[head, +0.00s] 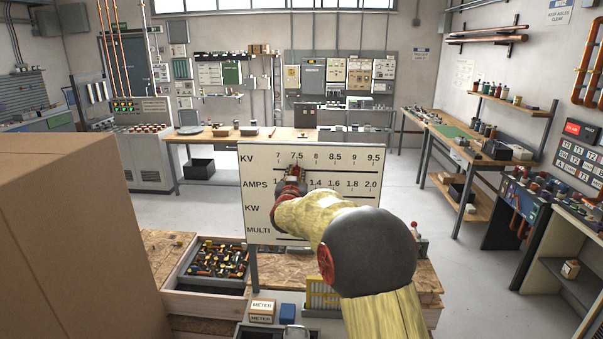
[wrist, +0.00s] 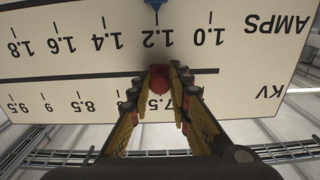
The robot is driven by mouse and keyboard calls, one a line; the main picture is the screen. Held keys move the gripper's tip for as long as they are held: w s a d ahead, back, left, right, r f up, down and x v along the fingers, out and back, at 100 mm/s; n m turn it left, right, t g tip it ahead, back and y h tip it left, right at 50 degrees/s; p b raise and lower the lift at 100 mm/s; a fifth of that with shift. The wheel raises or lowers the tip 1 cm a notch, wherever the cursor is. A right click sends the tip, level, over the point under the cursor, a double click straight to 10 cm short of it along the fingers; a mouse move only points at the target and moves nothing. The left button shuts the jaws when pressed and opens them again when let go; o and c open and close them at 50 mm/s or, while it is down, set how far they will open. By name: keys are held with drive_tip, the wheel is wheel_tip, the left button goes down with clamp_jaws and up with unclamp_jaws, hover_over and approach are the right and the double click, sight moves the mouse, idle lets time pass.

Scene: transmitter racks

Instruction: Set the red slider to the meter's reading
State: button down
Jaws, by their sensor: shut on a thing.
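A white scale board (head: 338,215) stands upright in the head view, with rows marked KV, AMPS, KW and MULTI. The wrist view shows the board (wrist: 60,20) upside down. The red slider (wrist: 159,83) sits on the dark track of the KV row, about level with the 7.5 mark. My gripper (wrist: 157,78) has its fingers closed on either side of the red slider; it also shows in the head view (head: 295,178), where it hides most of the slider. A blue slider (wrist: 154,4) is on the AMPS row near 1.2. I cannot make out a meter reading.
A large cardboard box (head: 70,220) fills the left side. A lit ON AIR panel (head: 578,130) hangs at the right.

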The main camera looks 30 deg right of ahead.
drive_tip(key=c, duration=1.7)
unclamp_jaws()
drive_tip(key=shift+c, duration=0.2)
drive_tip(key=v, duration=1.2)
drive_tip(key=shift+w+f, duration=0.1)
